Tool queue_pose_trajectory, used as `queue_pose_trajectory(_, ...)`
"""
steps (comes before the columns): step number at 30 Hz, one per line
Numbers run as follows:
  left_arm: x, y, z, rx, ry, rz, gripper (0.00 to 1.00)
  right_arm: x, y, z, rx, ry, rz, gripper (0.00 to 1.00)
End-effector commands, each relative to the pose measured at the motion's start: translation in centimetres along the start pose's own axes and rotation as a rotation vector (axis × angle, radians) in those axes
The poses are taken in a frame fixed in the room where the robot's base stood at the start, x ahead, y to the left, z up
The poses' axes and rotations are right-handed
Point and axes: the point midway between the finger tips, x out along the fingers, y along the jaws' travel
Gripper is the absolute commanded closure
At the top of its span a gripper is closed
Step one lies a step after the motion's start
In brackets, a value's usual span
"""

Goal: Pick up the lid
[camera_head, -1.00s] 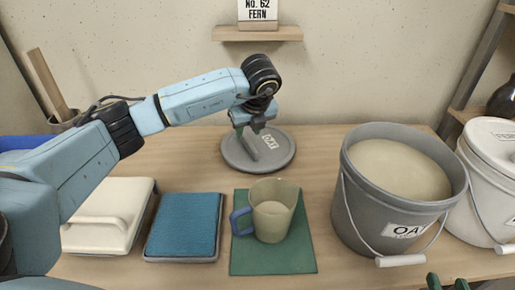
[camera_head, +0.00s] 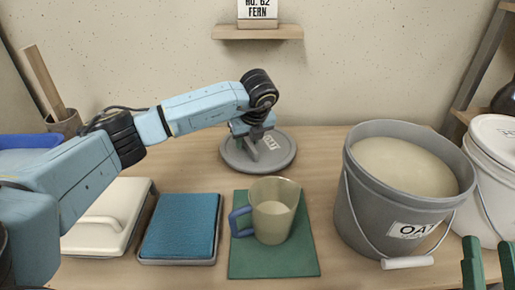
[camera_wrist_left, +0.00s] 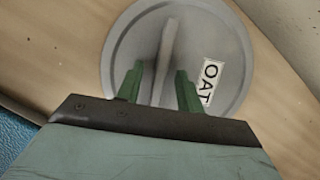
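The grey round lid (camera_head: 279,161) with a raised bar handle and an OAT label lies flat on the table, behind the mug. It also fills the upper middle of the left wrist view (camera_wrist_left: 228,45). My left gripper (camera_head: 251,140) is down at the lid's handle. In the left wrist view its two green fingers (camera_wrist_left: 159,82) are apart, one on each side of the handle (camera_wrist_left: 166,48), with gaps visible. The fingertips' height against the handle is hard to judge. My right gripper (camera_head: 490,262) is open and empty at the bottom right, in front of the white bucket.
The open grey OAT bucket (camera_head: 372,215) stands right of the lid, with a lidded white bucket (camera_head: 480,185) beside it. A mug (camera_head: 274,213) stands on a green mat (camera_head: 272,262). A blue pad (camera_head: 180,228) and a cream lidded dish (camera_head: 92,238) are left.

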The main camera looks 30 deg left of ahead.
Motion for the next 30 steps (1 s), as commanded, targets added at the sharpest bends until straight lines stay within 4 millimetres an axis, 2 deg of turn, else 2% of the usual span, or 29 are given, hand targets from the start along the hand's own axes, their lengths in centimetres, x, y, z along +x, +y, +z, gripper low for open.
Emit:
queue_pose_trajectory(1,0.0,0.0,0.0,0.000,0.000,0.000,0.69,0.0,0.0,0.0,0.000,0.000,0.000,0.67)
queue_pose_trajectory(8,0.0,0.0,0.0,0.000,0.000,0.000,0.99,0.0,0.0,0.0,0.000,-0.001,0.000,0.67)
queue_pose_trajectory(23,-0.4,0.0,0.1,0.000,0.000,-0.002,1.00,0.1,0.0,0.2,-0.001,-0.021,0.000,0.67)
queue_pose_trajectory(30,-2.0,0.0,0.8,-0.001,0.000,-0.002,1.00,-0.4,0.7,3.0,-0.011,-0.195,0.015,0.67)
